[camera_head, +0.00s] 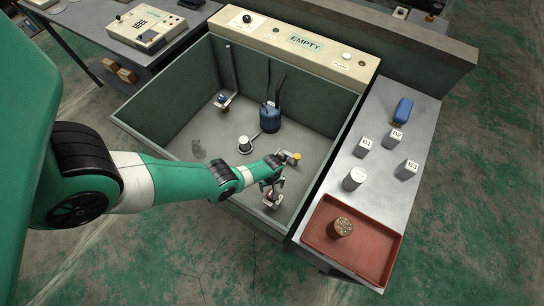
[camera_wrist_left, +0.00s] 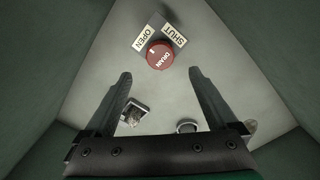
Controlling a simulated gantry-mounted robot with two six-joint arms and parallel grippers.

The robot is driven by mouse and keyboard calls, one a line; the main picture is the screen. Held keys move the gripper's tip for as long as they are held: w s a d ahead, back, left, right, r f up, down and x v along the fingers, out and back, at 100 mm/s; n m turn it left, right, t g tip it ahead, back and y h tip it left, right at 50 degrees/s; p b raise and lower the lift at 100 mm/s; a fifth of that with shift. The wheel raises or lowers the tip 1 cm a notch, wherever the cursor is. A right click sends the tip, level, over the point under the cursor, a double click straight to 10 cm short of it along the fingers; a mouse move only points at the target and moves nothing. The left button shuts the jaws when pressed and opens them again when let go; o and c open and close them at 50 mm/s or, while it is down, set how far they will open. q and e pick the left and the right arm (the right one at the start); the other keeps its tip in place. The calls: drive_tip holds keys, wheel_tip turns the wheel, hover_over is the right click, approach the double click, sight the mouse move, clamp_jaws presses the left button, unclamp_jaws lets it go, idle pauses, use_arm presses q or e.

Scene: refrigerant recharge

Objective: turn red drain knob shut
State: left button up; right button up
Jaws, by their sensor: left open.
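The red drain knob (camera_wrist_left: 160,56) shows in the left wrist view, just beyond my fingertips and roughly centred between them. It is marked DRAIN and has a small pale mark on its upper left, on the OPEN side. An OPEN label (camera_wrist_left: 144,38) lies to its upper left and a SHUT label (camera_wrist_left: 174,35) to its upper right. My left gripper (camera_wrist_left: 159,74) is open, with nothing between its fingers. In the head view my left gripper (camera_head: 271,184) is low over the near right part of the grey basin, and largely hides the knob below it. My right gripper is not in view.
A panel reading EMPTY (camera_head: 305,43) stands behind. A red tray (camera_head: 372,251) and grey blocks sit on the right-hand bench.

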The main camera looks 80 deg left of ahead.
use_arm(q)
wheel_tip(320, 180, down, 8)
drive_tip(key=b, duration=0.6)
drive_tip(key=shift+f, duration=0.25)
drive_tip(key=c, duration=1.4)
